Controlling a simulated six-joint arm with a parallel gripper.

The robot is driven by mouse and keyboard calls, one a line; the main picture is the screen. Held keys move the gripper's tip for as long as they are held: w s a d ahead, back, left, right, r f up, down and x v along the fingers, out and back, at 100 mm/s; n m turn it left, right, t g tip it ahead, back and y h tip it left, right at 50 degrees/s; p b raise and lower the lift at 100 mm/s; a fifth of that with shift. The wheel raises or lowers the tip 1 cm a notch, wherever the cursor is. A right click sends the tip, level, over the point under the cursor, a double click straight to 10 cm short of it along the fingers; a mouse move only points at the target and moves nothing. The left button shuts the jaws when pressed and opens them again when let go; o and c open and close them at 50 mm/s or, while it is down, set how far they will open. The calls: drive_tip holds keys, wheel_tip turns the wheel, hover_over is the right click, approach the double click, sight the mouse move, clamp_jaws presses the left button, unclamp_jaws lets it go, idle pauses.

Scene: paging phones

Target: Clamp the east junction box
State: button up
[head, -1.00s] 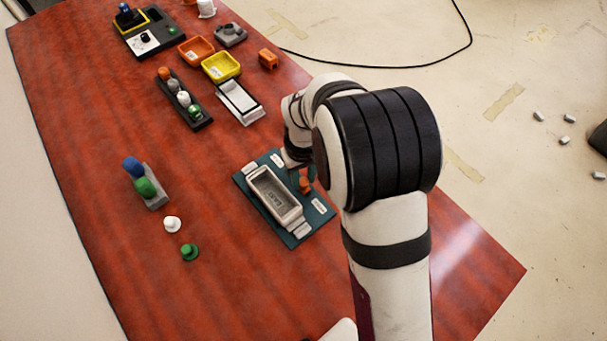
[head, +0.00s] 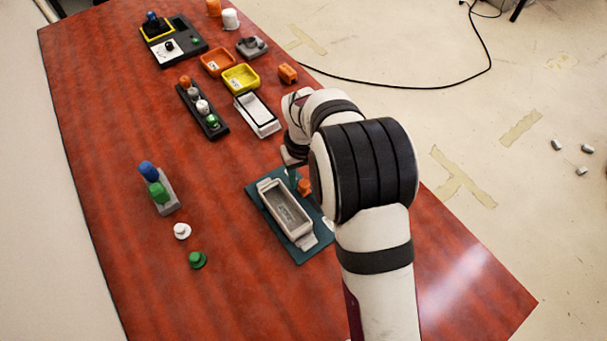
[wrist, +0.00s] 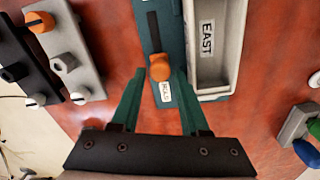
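The east junction box (head: 270,188) is an open pale grey tray on a dark teal plate (head: 262,222), near the middle of the table. In the wrist view its inside carries the label EAST (wrist: 207,38). An orange knob (wrist: 160,67) stands beside the box at the end of a black slot in the teal plate; it also shows in the head view (head: 304,187). My gripper (wrist: 160,78) is open, its two green fingers pointing at the knob, with the knob between or just beyond the tips; contact cannot be told. My arm partly hides the plate in the head view.
A dark strip with several coloured knobs (head: 211,125), a white-topped block (head: 257,114), a yellow tray (head: 241,78) and an orange tray (head: 217,62) lie farther back. A grey block with blue and green knobs (head: 168,199) stands left.

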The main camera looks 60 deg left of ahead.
sight(303, 182)
wheel_tip(303, 182, up, 16)
idle(0.3)
drive_tip(key=shift+f, duration=0.1)
